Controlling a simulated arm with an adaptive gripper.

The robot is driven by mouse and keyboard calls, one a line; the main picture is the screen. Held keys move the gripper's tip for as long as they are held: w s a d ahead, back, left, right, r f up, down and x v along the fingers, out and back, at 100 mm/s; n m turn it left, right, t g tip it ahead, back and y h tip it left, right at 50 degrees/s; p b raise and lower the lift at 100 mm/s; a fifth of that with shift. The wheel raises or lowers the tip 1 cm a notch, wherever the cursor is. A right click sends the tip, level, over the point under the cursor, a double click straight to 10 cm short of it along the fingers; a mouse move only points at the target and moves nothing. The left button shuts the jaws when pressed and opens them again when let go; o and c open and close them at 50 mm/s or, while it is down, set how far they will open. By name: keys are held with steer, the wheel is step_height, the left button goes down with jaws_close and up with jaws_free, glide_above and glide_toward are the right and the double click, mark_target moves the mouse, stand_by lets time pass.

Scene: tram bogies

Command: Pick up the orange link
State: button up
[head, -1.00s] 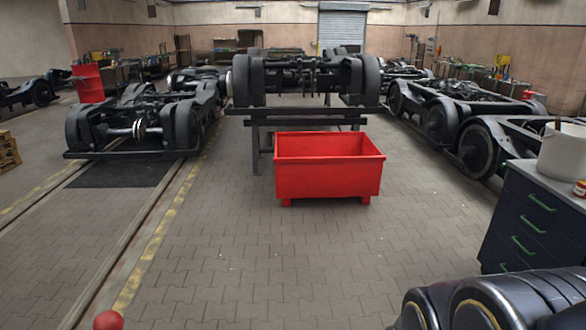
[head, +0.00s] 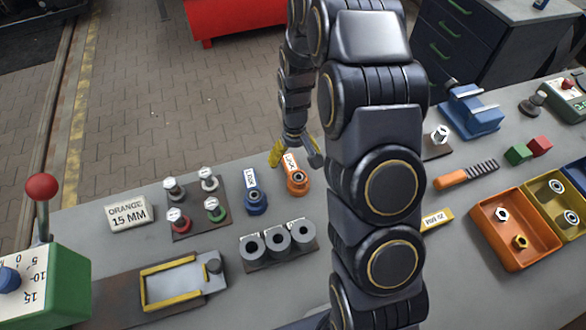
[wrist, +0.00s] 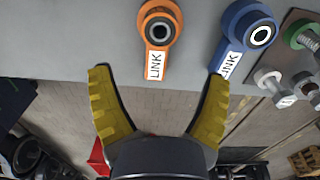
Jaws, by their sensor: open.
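The orange link (head: 298,186) lies on the grey bench near its far edge. It has a ring end with a dark-centred metal bush and a white LINK label on its narrow shank. In the wrist view the orange link (wrist: 158,24) is at the top centre, label end towards me. My gripper (head: 295,160) is open and empty at the link's label end. In the wrist view the yellow-padded fingers (wrist: 159,78) spread either side of the link's line, and no contact shows. A blue link (head: 255,198) lies just left of the orange one.
Studs on a plate (head: 193,207), grey cylinders (head: 277,243) and a sign reading ORANGE 15 MM (head: 130,213) are to the left. A red bin (head: 235,18) stands beyond the bench.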

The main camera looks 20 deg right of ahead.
mark_target(295, 174)
step_height(295, 174, down, 8)
steer(key=shift+w+d+f, duration=0.1)
steer(key=shift+w+f, duration=0.05)
steer(key=shift+f, duration=0.05)
jaws_close()
stand_by(0.4)
